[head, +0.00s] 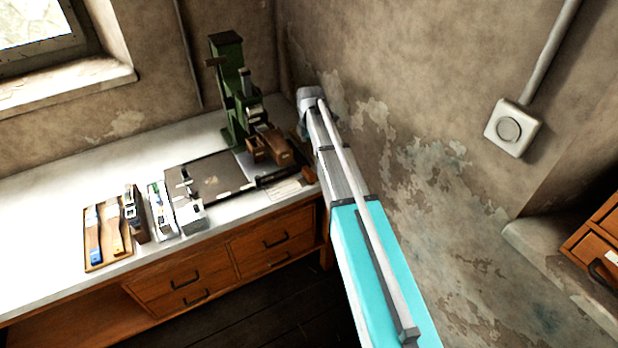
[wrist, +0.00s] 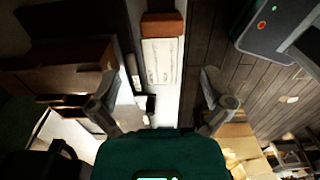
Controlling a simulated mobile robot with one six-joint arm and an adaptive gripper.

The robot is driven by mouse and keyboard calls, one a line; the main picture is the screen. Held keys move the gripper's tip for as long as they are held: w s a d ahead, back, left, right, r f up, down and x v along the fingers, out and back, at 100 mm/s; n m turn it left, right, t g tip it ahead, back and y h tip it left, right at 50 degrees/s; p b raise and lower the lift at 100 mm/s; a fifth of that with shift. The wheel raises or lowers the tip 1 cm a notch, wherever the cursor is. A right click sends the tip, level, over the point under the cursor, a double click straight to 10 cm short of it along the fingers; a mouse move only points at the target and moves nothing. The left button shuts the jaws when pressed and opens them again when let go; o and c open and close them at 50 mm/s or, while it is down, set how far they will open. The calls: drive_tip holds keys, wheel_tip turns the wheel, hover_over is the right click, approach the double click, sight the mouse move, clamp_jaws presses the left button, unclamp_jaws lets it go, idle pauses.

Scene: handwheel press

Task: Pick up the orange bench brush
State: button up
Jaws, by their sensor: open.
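Two brushes with wooden handles lie side by side on a wooden tray (head: 88,264) at the left of the bench. The left brush (head: 93,240) has a blue end.
A green press (head: 234,95) stands at the back, with a brown wooden holder (head: 268,147) before it. A dark plate (head: 207,176) and several small boxes (head: 160,212) lie between the tray and my arm. The wall is close on the right. The bench's far left is clear.

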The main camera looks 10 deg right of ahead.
sight(309, 170)
drive_tip(key=shift+f, duration=0.1)
wheel_tip(309, 170, down, 8)
drive_tip(key=b, duration=0.8)
drive_tip(key=shift+f+b, duration=0.25)
drive_tip(key=shift+b, duration=0.05)
idle(0.4)
drive_tip(key=shift+f, duration=0.1)
drive_tip(key=f+b, duration=0.3)
drive_tip(key=shift+s+a, duration=0.2)
drive_tip(key=shift+a, duration=0.05)
drive_tip(key=shift+f+b, duration=1)
drive_tip(key=shift+b, duration=0.1)
drive_tip(key=c, duration=0.9)
drive_tip(key=shift+c, duration=0.2)
